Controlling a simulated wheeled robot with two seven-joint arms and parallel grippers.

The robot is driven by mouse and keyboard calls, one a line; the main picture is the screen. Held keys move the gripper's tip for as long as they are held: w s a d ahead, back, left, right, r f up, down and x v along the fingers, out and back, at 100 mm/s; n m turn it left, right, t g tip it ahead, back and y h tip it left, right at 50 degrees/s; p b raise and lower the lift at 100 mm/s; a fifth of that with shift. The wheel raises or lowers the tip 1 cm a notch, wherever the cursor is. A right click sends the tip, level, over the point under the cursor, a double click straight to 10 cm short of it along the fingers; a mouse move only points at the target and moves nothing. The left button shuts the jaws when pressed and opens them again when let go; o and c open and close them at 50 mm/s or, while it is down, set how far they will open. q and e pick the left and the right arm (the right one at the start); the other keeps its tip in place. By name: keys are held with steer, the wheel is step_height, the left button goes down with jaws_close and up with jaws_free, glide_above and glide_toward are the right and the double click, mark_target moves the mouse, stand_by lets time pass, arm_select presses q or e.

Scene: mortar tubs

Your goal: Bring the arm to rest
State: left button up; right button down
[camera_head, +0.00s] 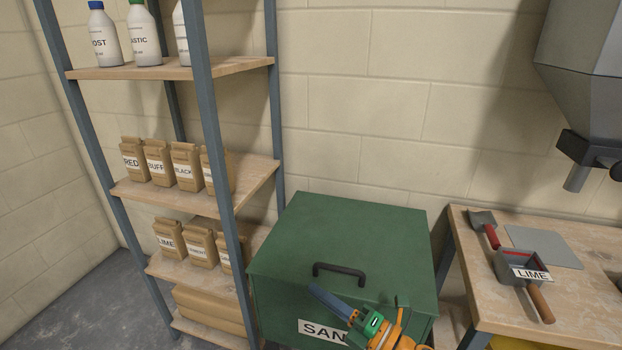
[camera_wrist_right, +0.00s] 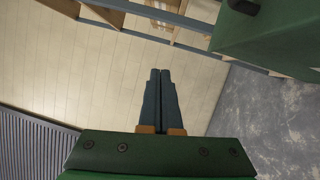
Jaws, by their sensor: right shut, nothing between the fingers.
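My right gripper (camera_head: 329,299) is in front of the green sand bin (camera_head: 350,232), low in the head view. Its dark fingers point up and left, beside the bin's black handle (camera_head: 340,272) in the picture. In the right wrist view the two fingers (camera_wrist_right: 160,80) lie side by side, shut and empty. The bin's lid is closed, and my gripper hides part of its SAND label (camera_head: 318,330). My left gripper is not in view.
A shelf rack (camera_head: 206,120) at left holds bottles and several labelled paper bags. A wooden bench (camera_head: 482,302) at right bears a LIME scoop (camera_head: 521,267), a red-handled trowel (camera_head: 487,227) and a grey sheet (camera_head: 545,245). A grey hopper (camera_head: 585,75) hangs above.

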steer(key=s+d+f+m+h, duration=0.2)
steer(key=d+f+m+h, duration=0.2)
steer(key=f+m, duration=0.3)
steer(key=s+d+f+m+h, duration=0.3)
steer(key=d+f+m+h, duration=0.1)
steer(key=f, duration=0.5)
steer(key=s+d+f+m+h, duration=0.2)
steer(key=d+f+m+h, duration=0.3)
steer(key=f, duration=0.4)
steer(key=s+d+f+m+g+h, duration=0.1)
steer(key=s+f+m+g, duration=0.2)
steer(key=s, duration=0.8)
steer(key=s+d+f+m+g, duration=0.1)
steer(key=s+f+m+g, duration=0.3)
steer(key=s+f, duration=0.3)
steer(key=s+d+f+m+g+h, duration=0.1)
steer(key=s+d+f+m+g, duration=0.1)
steer(key=s, duration=1.2)
step_height(320, 180, down, 3)
steer(key=m+g+p, duration=0.1)
steer(key=m, duration=0.1)
steer(key=shift+s+m+g+h, duration=0.3)
steer(key=shift+s+m+g, duration=0.05)
steer(key=shift+m+g, duration=0.05)
